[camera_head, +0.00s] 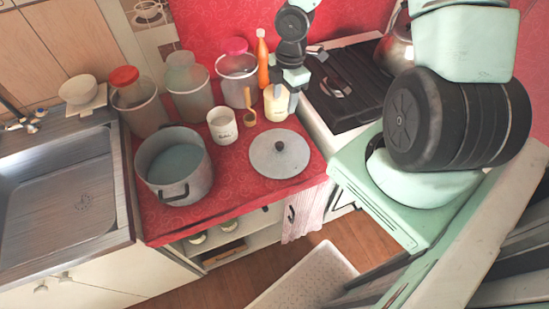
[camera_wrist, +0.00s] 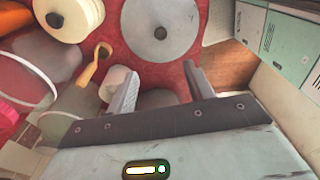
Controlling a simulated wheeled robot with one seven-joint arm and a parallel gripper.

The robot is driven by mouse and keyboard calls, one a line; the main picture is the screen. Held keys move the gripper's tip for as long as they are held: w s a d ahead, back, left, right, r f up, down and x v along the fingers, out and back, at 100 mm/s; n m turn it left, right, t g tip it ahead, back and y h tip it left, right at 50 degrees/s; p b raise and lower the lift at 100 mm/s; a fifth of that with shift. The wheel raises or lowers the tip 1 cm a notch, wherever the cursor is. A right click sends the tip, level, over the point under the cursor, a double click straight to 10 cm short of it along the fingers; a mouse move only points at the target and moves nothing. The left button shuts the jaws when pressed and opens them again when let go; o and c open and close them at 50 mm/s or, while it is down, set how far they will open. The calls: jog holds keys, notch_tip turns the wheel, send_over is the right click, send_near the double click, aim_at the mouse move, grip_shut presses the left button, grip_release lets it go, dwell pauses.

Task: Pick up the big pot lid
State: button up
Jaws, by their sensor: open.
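The big pot lid (camera_head: 280,160) is a flat grey disc with a dark knob, lying on the red counter near its front right corner. In the wrist view the lid (camera_wrist: 150,15) is at the top middle, beyond my fingertips, with its knob showing. My gripper (camera_head: 283,98) is above the back of the counter, behind the lid in the head view. Its two fingers (camera_wrist: 160,76) are apart with nothing held between them, and they do not touch the lid. A large grey pot (camera_head: 190,184) stands open on the counter, left of the lid.
A white mug (camera_head: 222,127), a wooden spoon (camera_head: 249,106) and a cream jar (camera_head: 275,105) stand close behind the lid. Several tall canisters and an orange bottle (camera_head: 263,62) line the back. A dark stove (camera_head: 348,88) is at right, a sink (camera_head: 70,190) at left.

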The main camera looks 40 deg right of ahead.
jog(key=f, duration=0.1)
jog(key=b, duration=0.3)
send_over(279, 144)
jog(key=shift+n, duration=0.3)
jog(key=f, duration=1)
jog(key=shift+d+f, duration=0.3)
jog(key=shift+s+a+f+p, duration=0.1)
jog(key=shift+f+p, duration=0.25)
jog(key=shift+f, duration=1.3)
jog(key=shift+a+f+p, duration=0.1)
jog(key=shift+f+p, duration=0.2)
jog(key=shift+f, duration=1.3)
grip_shut()
jog(key=shift+r, duration=0.1)
